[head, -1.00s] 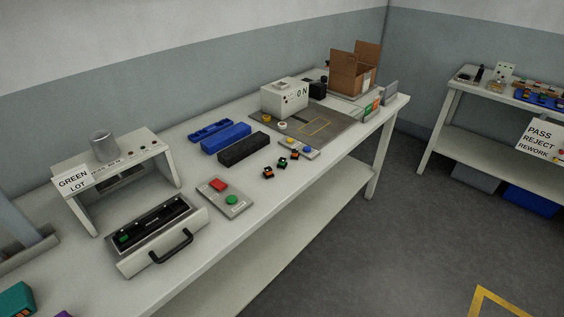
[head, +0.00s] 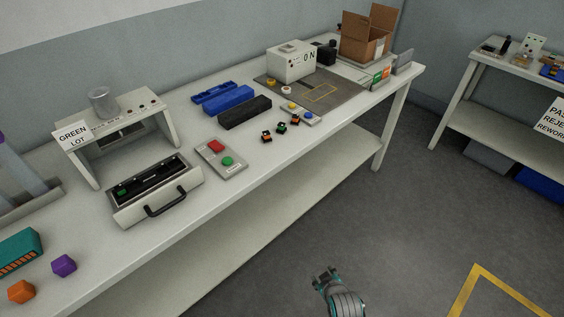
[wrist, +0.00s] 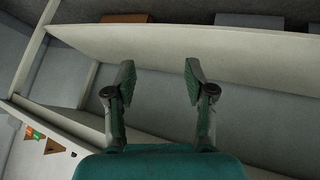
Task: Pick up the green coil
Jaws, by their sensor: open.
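Three small dark coils lie in a short row near the front edge of the workbench (head: 215,190) in the head view. The middle one looks like the green coil (head: 281,127); the nearer one (head: 266,137) shows orange, and the farther one (head: 295,121) is too small to tell surely. My gripper (head: 325,274) shows at the bottom of the head view, in front of the bench and well apart from the coils. In the wrist view my gripper (wrist: 158,82) is open with nothing between its fingers. No coil is clear there.
A button panel (head: 221,158), a black-lined case with a handle (head: 155,201), blue and black bins (head: 228,99), and a grey mat (head: 345,88) with a white box (head: 291,62) share the bench. An open carton (head: 366,46) stands at the far end. The floor in front is clear.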

